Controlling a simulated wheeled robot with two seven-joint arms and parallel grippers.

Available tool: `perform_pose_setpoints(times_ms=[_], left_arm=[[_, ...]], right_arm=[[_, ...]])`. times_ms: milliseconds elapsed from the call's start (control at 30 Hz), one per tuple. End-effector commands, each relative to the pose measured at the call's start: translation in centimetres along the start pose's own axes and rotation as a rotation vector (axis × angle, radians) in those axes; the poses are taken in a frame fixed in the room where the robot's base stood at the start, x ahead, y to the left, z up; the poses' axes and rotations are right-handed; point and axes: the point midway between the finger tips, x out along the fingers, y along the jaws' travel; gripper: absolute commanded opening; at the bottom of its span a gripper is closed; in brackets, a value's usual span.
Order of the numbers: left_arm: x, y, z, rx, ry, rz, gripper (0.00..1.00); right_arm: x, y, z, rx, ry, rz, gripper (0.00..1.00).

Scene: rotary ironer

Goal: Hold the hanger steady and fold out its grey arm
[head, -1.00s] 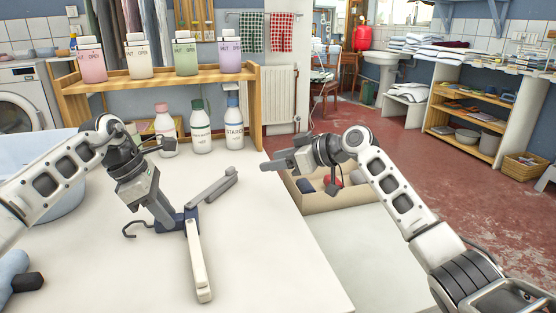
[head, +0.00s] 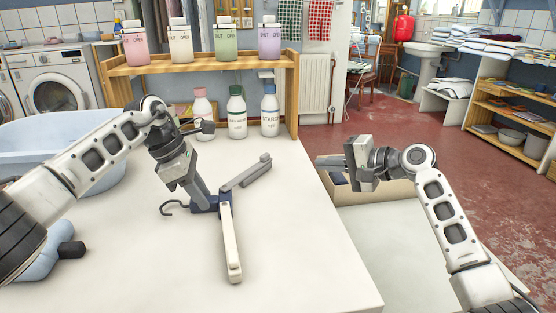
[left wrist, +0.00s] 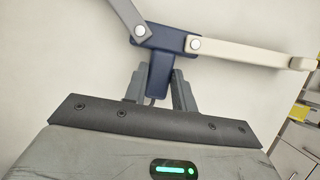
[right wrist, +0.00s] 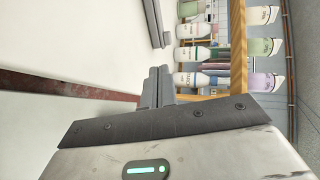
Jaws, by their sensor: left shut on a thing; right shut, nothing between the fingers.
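The hanger lies on the white table, with a dark blue centre block (left wrist: 176,42), a dark hook (head: 172,209), a white arm (head: 231,245) and a grey arm (head: 247,171). The white arm points toward the table's front and the grey arm toward the back right. My left gripper (head: 204,200) is shut on the blue block; in the left wrist view its fingers (left wrist: 158,92) are on either side of the block's stem. My right gripper (head: 338,170) is shut and empty, right of the grey arm and apart from it. In the right wrist view its fingertips (right wrist: 158,75) are together, and part of the grey arm (right wrist: 155,22) shows ahead.
A wooden shelf (head: 200,68) with several detergent bottles stands at the back, with more bottles, including a starch bottle (head: 270,108), below it. A blue basin (head: 45,140) is at the left. A box (head: 385,190) is beyond the table's right edge. The front right tabletop is clear.

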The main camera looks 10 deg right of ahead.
Motion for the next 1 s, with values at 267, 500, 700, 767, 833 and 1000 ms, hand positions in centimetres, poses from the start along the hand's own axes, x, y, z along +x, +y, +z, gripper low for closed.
perform_pose_setpoints(times_ms=[267,500,700,767,833,1000], left_arm=[[0.0,0.0,0.0,-0.001,0.0,0.0,0.0],[0.0,0.0,0.0,0.0,0.0,0.0,0.0],[0.0,0.0,0.0,0.0,0.0,0.0,0.0],[0.0,0.0,0.0,0.0,0.0,0.0,0.0],[0.0,0.0,0.0,0.0,0.0,0.0,0.0],[0.0,0.0,0.0,0.0,0.0,0.0,0.0]], right_arm=[[2.6,0.0,0.1,0.052,-0.003,-0.004,0.0],[7.8,-0.1,0.1,0.051,-0.002,-0.003,0.0],[11.2,-0.5,0.0,0.05,-0.001,-0.004,0.0],[12.0,-0.7,0.0,0.047,-0.001,-0.003,0.0],[12.6,-0.9,-0.1,0.048,0.0,-0.003,0.0],[13.5,-1.1,-0.1,0.048,0.001,-0.003,0.0]])
